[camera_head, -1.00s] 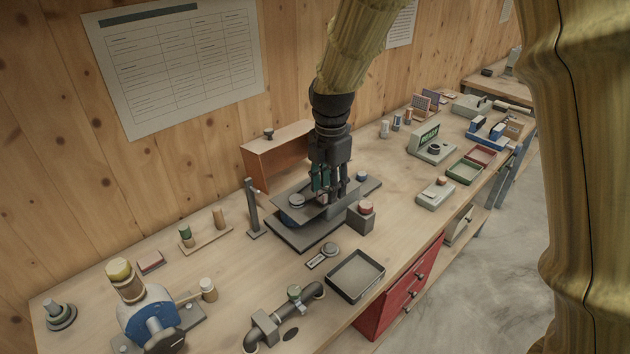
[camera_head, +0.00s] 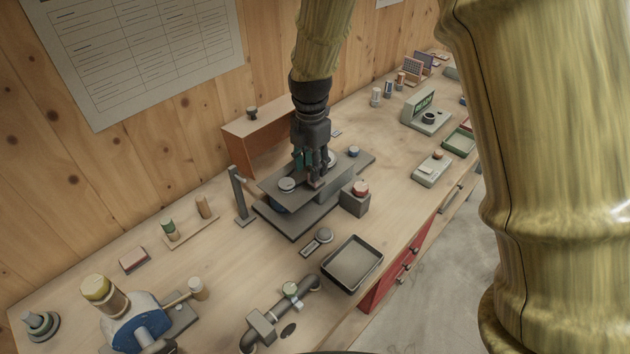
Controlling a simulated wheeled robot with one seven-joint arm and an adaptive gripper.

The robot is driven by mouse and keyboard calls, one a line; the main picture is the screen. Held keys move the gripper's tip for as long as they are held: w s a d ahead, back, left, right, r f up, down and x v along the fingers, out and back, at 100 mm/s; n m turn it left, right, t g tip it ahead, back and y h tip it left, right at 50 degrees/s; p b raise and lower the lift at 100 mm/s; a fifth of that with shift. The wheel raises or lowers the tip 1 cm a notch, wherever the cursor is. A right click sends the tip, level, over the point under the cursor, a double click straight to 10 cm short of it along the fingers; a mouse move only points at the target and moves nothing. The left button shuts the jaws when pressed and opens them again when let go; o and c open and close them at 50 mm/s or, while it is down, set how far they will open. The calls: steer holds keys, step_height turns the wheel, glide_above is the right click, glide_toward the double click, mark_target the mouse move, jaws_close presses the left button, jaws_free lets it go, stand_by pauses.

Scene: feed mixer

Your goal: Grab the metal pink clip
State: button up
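My gripper (camera_head: 314,176) points straight down over the grey platform (camera_head: 268,188) of a dark-based device on the workbench. Its dark fingertips are close to the platform's surface. A small pale pinkish piece (camera_head: 316,184) shows at the fingertips; it may be the pink metal clip, but it is too small and too covered to be sure. I cannot tell whether the fingers touch it or how far apart they are.
A grey block with a red button (camera_head: 360,188) stands close right of the device. An upright post (camera_head: 238,190) is at its left, and an orange-brown box (camera_head: 262,138) is behind.

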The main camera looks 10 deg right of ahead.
mark_target(312, 185)
steer(key=shift+w+f, duration=0.25)
steer(key=shift+w, duration=0.05)
steer(key=shift+s+f+p, duration=0.65)
steer(key=shift+s+p, duration=0.1)
steer(key=shift+p, duration=0.2)
steer(key=f, duration=0.1)
steer(key=w+f, duration=0.1)
steer(key=f, duration=0.1)
steer(key=shift+p, duration=0.3)
steer(key=shift+s+r, duration=0.1)
steer(key=shift+s, duration=0.25)
steer(key=shift+w, duration=0.2)
steer(key=c, duration=0.6)
steer(key=shift+s, duration=0.1)
steer(key=shift+c, duration=0.2)
